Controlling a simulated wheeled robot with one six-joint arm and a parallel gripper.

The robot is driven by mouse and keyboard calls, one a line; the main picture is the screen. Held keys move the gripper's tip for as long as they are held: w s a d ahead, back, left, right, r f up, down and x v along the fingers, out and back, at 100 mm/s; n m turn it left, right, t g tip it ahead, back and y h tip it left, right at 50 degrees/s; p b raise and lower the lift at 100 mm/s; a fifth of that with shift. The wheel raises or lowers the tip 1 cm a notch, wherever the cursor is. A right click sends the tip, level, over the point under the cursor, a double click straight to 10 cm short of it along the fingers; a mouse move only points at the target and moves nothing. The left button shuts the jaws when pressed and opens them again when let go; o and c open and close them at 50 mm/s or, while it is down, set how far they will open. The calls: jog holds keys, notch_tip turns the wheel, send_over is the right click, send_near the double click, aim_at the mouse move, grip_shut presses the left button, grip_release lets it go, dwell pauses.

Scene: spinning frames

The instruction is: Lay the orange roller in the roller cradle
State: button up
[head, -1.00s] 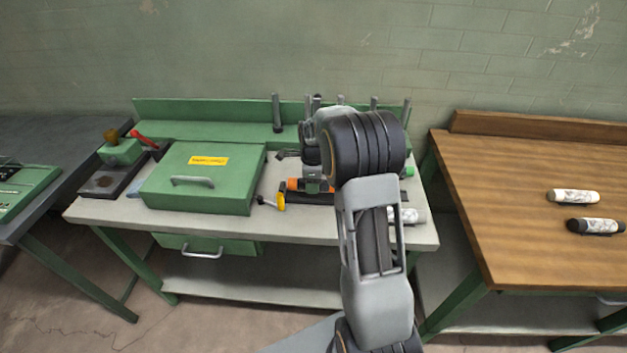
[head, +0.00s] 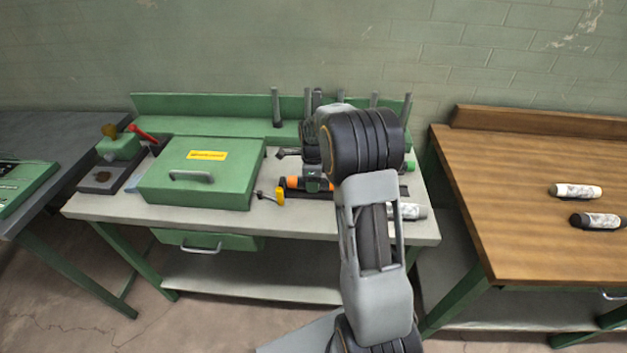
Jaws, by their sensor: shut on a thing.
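The orange roller (head: 293,183) shows as a short orange end on the left of my gripper. My gripper (head: 314,186) hangs over the middle bench, partly behind my arm, and is shut on this roller. The dark base of what looks like the roller cradle (head: 300,195) lies under the roller, mostly hidden by my arm. I cannot tell whether the roller touches it. A green end (head: 410,168) sticks out on the right of my arm; what it belongs to is hidden.
A green lidded box (head: 200,185) stands left on the bench (head: 110,208). A yellow-ended tool (head: 279,196) lies beside it. A white-and-grey roller (head: 410,211) lies at the front right. Upright pegs (head: 276,105) line the back. Two patterned rollers (head: 576,191) lie on the wooden table (head: 500,200).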

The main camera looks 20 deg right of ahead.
jog(key=shift+f, duration=0.2)
jog(key=o, duration=1.1)
jog(key=shift+c, duration=0.2)
notch_tip(320, 180, up, 14)
jog(key=shift+b, duration=0.3)
jog(key=shift+f, duration=0.1)
